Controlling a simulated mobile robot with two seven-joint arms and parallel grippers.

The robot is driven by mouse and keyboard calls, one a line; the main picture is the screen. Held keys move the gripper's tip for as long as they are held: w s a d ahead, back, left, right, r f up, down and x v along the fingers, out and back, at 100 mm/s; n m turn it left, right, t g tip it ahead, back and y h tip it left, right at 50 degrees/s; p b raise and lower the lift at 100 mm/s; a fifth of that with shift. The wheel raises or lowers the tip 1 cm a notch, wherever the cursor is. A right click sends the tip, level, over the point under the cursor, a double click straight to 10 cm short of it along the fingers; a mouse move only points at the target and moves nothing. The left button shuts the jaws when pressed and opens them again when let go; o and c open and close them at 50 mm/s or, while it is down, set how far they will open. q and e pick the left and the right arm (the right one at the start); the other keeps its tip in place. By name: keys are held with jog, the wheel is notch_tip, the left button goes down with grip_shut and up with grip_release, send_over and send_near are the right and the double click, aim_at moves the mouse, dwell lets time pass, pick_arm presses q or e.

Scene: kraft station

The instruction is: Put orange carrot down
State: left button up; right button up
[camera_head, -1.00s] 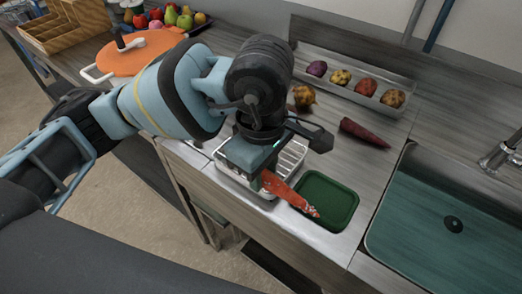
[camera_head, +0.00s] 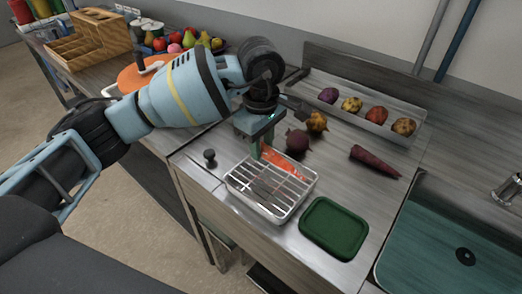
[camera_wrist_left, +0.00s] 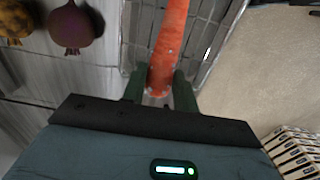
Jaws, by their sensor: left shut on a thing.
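The orange carrot (camera_head: 287,165) is in my left gripper (camera_head: 262,150), at the far side of the metal tray with a wire rack (camera_head: 307,190). In the left wrist view the carrot (camera_wrist_left: 171,38) runs away from between the two dark green fingers (camera_wrist_left: 159,92), which are shut on its near end. The rack's wires (camera_wrist_left: 208,38) show beneath and beside it. I cannot tell whether the carrot touches the rack. The arm and gripper hide part of the carrot in the head view. My right gripper is not in view.
A dark green flat tray (camera_head: 334,228) lies right of the rack. A beetroot (camera_head: 297,141), a yellowish vegetable (camera_head: 317,122) and a purple carrot (camera_head: 374,161) lie behind. A long metal tray (camera_head: 340,110) holds several vegetables. The sink (camera_head: 435,240) is at right.

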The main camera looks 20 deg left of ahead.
pick_arm(q)
jog(key=shift+w+a, duration=0.25)
jog(key=shift+w, duration=0.2)
jog(key=shift+f, duration=0.4)
jog(key=shift+w+f, duration=0.1)
jog(key=shift+f, duration=1.35)
jog(key=shift+f, duration=0.15)
jog(key=o, duration=1)
notch_tip(320, 180, up, 12)
jog(key=shift+a+r, duration=0.1)
jog(key=shift+r, duration=0.1)
